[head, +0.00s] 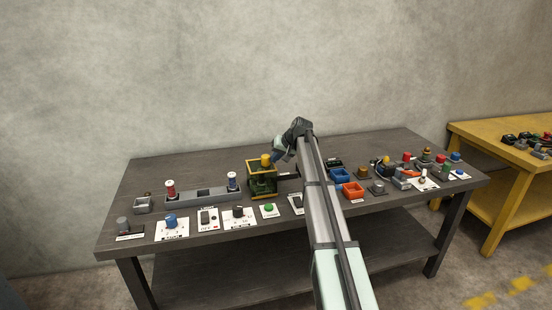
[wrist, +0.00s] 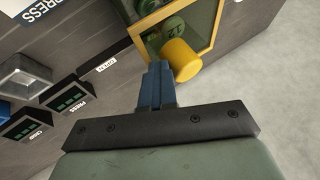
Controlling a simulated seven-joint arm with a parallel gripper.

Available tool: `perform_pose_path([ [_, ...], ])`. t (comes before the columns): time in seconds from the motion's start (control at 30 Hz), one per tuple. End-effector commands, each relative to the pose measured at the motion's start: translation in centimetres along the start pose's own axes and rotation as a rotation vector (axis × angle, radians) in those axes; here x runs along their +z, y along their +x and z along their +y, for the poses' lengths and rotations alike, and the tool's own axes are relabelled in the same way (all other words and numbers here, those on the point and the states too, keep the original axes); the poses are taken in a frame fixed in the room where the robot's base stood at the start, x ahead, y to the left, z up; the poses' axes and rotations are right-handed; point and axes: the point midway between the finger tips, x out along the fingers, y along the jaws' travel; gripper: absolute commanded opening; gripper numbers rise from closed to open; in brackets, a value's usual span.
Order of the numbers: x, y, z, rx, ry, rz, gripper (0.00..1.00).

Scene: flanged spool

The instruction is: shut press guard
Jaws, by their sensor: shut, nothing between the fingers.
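The press (head: 263,184) is a dark green block with yellow edging, left of the middle of the table in the head view. Its yellow-framed guard (wrist: 138,38) shows in the wrist view, with green parts behind the frame. A yellow cylindrical knob (wrist: 182,60) sticks out from the guard; it also shows on top of the press in the head view (head: 266,160). My gripper (wrist: 158,66) has its blue fingers shut and empty, with the tips right beside the knob. I cannot tell whether they touch it. How far the guard stands open is unclear.
The dark table (head: 150,183) holds a grey rack (head: 205,196) with spools, labelled switch plates along the front, and blue (head: 337,175) and orange (head: 353,190) bins right of my arm. A yellow table (head: 490,160) stands at the right. The wall is behind.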

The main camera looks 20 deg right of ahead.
Motion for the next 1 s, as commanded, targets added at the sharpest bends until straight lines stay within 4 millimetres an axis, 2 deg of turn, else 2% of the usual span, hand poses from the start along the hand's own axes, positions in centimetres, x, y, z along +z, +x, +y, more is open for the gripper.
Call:
perform_pose_path([
  [0.07, 0.2, -0.2, 0.3, -0.006, 0.0, -0.005, 0.0],
  [0.17, 0.1, -1.0, 1.7, -0.002, 0.001, -0.002, 0.0],
  [0.3, 0.1, -2.7, 3.6, 0.003, 0.001, 0.001, 0.0],
  [0.6, 0.0, -8.5, 3.5, 0.004, 0.001, 0.002, 0.0],
  [0.7, 0.0, -9.8, 3.5, 0.004, 0.001, 0.002, 0.0],
  [0.83, 0.0, -11.1, 3.5, 0.004, 0.0, 0.001, 0.0],
  [1.0, 0.0, -11.8, 3.5, 0.004, 0.001, 0.001, 0.0],
])
